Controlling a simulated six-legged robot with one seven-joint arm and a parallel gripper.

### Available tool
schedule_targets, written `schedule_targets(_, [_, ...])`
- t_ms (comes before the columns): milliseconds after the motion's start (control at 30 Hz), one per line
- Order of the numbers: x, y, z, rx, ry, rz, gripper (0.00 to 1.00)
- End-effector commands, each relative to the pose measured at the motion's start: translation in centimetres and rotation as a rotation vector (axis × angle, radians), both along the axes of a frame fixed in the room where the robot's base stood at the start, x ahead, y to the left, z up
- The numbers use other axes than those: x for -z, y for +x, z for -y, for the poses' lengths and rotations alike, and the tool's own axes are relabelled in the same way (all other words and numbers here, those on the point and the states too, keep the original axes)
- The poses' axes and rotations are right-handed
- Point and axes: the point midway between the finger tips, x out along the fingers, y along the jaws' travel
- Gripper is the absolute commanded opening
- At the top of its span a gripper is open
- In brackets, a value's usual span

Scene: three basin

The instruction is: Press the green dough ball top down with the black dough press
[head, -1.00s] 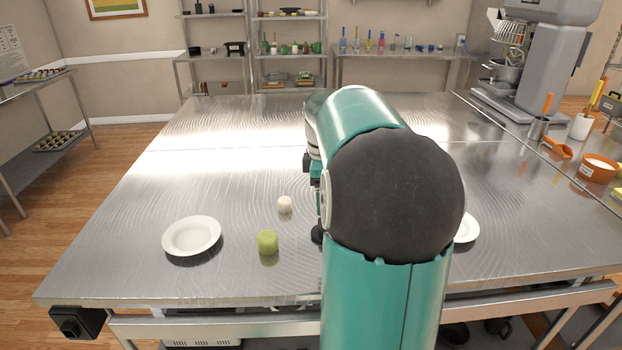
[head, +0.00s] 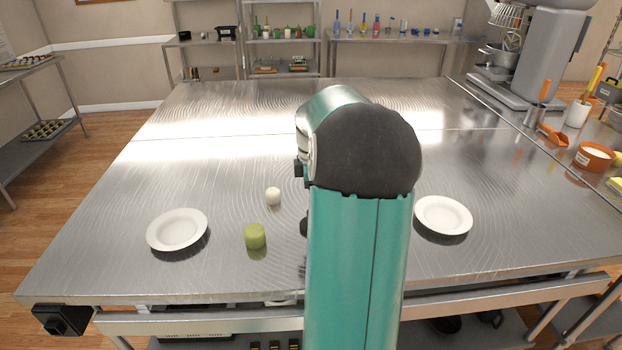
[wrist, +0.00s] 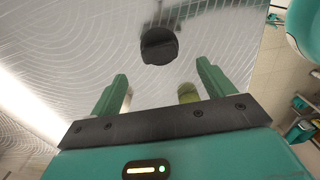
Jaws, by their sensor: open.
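The green dough ball (head: 255,236) sits on the steel table in the head view, left of my arm. In the head view only a dark edge of the press (head: 304,227) shows beside my arm. My gripper (wrist: 162,80) is open and empty, its two green fingers pointing towards the press. My arm hides the gripper in the head view.
A white dough ball (head: 273,196) sits behind the green one. White plates stand at left (head: 177,230) and right (head: 443,215). A mixer (head: 530,55) and an orange bowl (head: 595,157) are at the right. The table's middle is otherwise clear.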

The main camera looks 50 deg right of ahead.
Motion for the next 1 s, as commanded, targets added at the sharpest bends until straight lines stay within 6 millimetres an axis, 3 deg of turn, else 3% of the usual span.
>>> schedule_targets(200, [4.1,0.1,0.1,-0.001,0.002,-0.002,0.81])
schedule_targets(400, [7.0,0.2,0.2,-0.002,0.001,-0.001,0.81])
schedule_targets(600, [8.2,0.3,0.2,-0.003,0.000,0.000,0.81])
schedule_targets(833, [8.2,0.3,0.2,-0.003,-0.001,0.001,0.81])
schedule_targets(1000, [8.2,0.3,0.2,-0.003,-0.001,0.001,0.50])
